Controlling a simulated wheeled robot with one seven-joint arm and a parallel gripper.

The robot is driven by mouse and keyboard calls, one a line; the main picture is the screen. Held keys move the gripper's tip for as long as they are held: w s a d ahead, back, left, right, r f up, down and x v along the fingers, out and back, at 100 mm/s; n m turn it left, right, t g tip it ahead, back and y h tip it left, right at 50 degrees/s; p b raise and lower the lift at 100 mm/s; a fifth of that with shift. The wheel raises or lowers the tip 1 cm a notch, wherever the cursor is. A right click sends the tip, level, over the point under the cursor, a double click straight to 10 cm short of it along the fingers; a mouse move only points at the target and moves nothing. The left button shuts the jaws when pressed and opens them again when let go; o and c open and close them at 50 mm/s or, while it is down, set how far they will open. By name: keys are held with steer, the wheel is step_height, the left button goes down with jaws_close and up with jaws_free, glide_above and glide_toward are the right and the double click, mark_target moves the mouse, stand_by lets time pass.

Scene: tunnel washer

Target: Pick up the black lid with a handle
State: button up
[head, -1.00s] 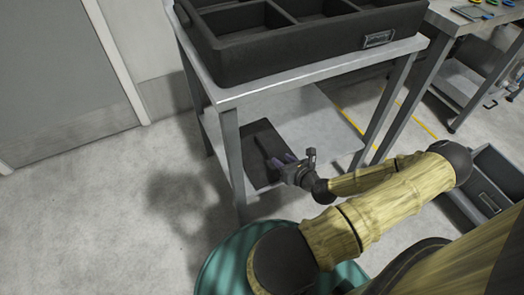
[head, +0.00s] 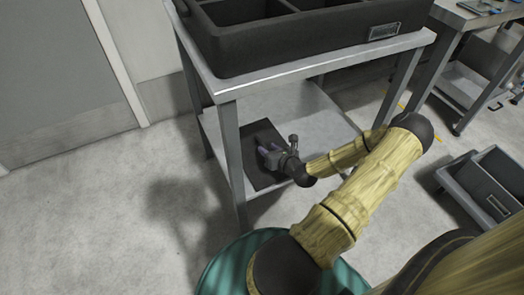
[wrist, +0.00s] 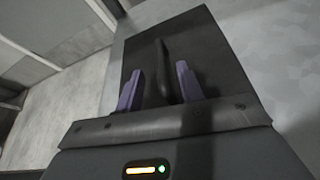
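The black lid (head: 262,134) lies flat on the lower shelf of the metal table. It is a dark rectangular panel, and it also shows in the wrist view (wrist: 205,50). Its raised handle (wrist: 161,70) is a dark bar standing up from the middle. My gripper (head: 267,152) is at the lid, low over the shelf. In the wrist view my gripper (wrist: 160,86) is open, with one purple finger on each side of the handle and a gap to both. The handle's near end is hidden by the gripper body.
A black divided tray (head: 300,45) sits on the table top (head: 300,68) above my arm. Table legs (head: 232,150) stand close to the gripper on the left. A grey bin (head: 490,180) is on the floor at right. Floor at left is clear.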

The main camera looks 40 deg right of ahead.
mark_target(265, 146)
steer(key=b+x, duration=0.3)
steer(key=x, duration=0.1)
steer(key=shift+w+d+f, duration=0.1)
steer(key=shift+w+f, duration=0.1)
steer(key=shift+f, duration=0.1)
steer(key=shift+w, duration=0.3)
steer(key=shift+r, duration=0.1)
jaws_close()
